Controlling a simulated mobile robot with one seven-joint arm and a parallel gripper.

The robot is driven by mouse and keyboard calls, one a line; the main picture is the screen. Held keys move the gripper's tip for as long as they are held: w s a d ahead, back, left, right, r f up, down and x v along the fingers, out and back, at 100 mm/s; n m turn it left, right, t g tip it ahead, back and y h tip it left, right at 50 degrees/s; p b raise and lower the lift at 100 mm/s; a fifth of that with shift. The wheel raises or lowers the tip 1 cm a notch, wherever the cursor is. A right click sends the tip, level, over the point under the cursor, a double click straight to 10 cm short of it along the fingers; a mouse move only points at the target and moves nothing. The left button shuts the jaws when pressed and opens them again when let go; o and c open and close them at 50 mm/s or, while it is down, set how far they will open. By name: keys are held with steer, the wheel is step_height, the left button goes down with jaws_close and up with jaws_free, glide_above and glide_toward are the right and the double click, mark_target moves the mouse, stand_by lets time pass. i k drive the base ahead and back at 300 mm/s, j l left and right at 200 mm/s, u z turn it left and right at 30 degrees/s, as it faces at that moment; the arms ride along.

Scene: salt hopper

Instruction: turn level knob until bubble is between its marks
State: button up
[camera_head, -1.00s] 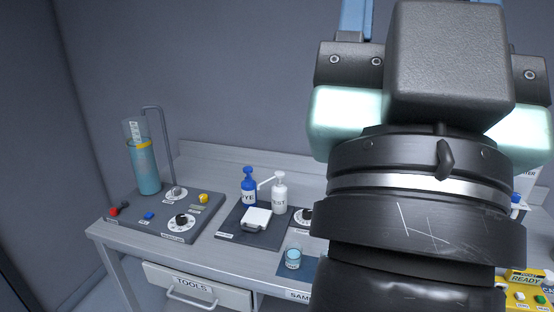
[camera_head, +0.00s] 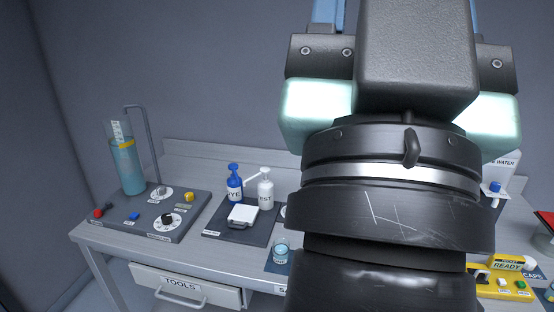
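My gripper and wrist fill the right half of the head view, close to the camera. The blue fingers (camera_head: 400,8) run off the top edge, so I cannot see whether they are open or shut. No bubble level can be made out. My gripper is apart from both. My arm hides the middle of the bench, including most of a dial just right of the bottle tray.
A tall cylinder of blue liquid (camera_head: 127,165) stands on the panel (camera_head: 125,222). A blue bottle (camera_head: 234,186), a white bottle (camera_head: 265,188) and a small beaker (camera_head: 281,251) stand mid-bench. A yellow device (camera_head: 512,264) sits at right. A tools drawer (camera_head: 180,287) is below.

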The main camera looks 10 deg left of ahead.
mark_target(189, 196)
steer(key=i+j, duration=1.7)
steer(key=j+u, duration=0.05)
